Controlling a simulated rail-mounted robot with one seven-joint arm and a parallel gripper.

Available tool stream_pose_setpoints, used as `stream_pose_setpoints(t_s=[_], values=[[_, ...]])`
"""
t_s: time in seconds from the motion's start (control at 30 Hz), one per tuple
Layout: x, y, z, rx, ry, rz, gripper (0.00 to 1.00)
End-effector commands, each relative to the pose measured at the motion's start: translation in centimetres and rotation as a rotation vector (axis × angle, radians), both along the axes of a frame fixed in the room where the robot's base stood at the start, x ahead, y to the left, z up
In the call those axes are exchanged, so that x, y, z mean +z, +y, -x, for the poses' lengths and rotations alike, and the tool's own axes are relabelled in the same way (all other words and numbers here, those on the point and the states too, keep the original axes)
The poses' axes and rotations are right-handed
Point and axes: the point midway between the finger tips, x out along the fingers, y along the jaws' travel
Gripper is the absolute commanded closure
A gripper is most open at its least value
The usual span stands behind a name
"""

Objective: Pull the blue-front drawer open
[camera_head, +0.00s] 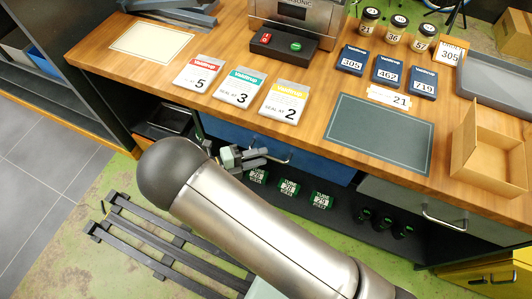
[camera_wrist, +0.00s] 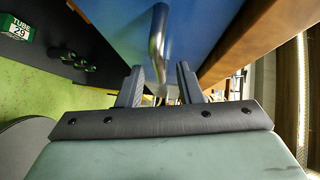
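The blue-front drawer (camera_head: 318,167) sits under the wooden counter and looks flush with it. Its metal bar handle (camera_head: 276,157) shows beside my gripper (camera_head: 262,156). In the wrist view the blue front (camera_wrist: 205,22) fills the upper middle, and the curved handle (camera_wrist: 157,35) runs down into the gap between my fingers. My gripper (camera_wrist: 160,84) is open there, with a finger on each side of the handle's line and visible space around the bar. Whether a finger touches the handle, I cannot tell. My arm hides part of the area below the drawer.
A grey drawer with a handle (camera_head: 430,219) is to the right. Below is a dark shelf with green TUBE boxes (camera_head: 289,188). A slatted dark rack (camera_head: 150,243) lies on the green floor. The wooden counter edge (camera_wrist: 240,40) runs close beside my gripper.

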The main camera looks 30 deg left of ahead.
Motion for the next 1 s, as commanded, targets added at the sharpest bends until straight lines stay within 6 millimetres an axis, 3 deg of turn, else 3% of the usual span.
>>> stream_pose_setpoints(t_s=[0.2,0.53,0.57,0.67,1.0], values=[[-0.3,-1.5,-1.8,-0.001,-0.001,-0.001,0.68],[-0.4,-1.8,-2.1,0.0,-0.001,-0.002,0.68],[-0.4,-1.8,-2.1,0.0,0.0,-0.001,0.7],[-0.4,-1.8,-2.1,0.0,0.0,-0.001,0.98],[-0.3,-2.1,-1.9,-0.01,0.001,0.0,1.0]])
